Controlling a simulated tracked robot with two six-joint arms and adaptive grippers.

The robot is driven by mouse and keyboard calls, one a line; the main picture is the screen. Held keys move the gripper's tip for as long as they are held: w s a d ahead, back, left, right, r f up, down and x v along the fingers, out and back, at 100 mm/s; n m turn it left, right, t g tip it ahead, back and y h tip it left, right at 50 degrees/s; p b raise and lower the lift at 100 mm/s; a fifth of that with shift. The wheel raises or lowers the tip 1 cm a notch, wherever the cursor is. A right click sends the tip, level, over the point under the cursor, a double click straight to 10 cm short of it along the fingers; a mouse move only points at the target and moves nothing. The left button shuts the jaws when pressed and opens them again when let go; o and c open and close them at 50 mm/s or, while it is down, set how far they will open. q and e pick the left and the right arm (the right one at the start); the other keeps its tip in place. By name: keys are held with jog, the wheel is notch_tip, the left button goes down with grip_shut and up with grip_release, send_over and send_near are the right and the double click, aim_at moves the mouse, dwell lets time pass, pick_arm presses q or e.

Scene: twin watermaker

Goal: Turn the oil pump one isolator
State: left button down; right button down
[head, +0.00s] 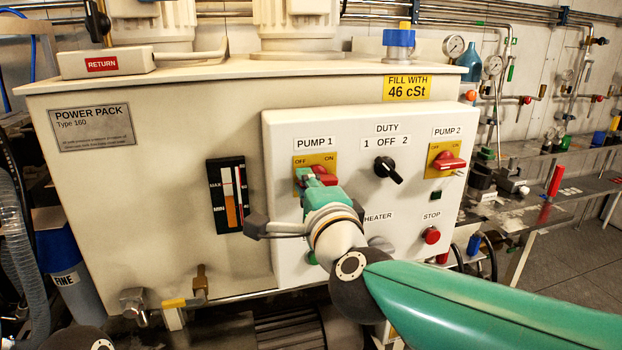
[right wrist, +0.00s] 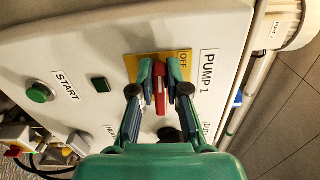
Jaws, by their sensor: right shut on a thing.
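The oil pump one isolator is a red handle (head: 328,179) on a yellow OFF/ON plate under the PUMP 1 label on the white panel. In the right wrist view its red handle (right wrist: 160,88) lies between my two fingers, roughly in line with the run of the PUMP 1 lettering. My right gripper (head: 308,176) is shut on this handle, with one finger on each side. In the head view the gripper and wrist cover part of the handle and plate. My left gripper is in neither view.
The black DUTY selector (head: 388,168) and the red PUMP 2 isolator (head: 450,163) are to the right. The red STOP button (head: 431,236) is lower right. A level gauge (head: 230,195) is to the left. The green START button (right wrist: 39,93) shows in the right wrist view.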

jog(key=shift+a+f+n, duration=0.1)
jog(key=shift+f+n, duration=0.3)
jog(key=shift+n, duration=0.1)
jog(key=c, duration=1.2)
grip_release()
jog(key=shift+o, duration=0.2)
jog(key=shift+r, duration=0.1)
jog(key=v, duration=1.2)
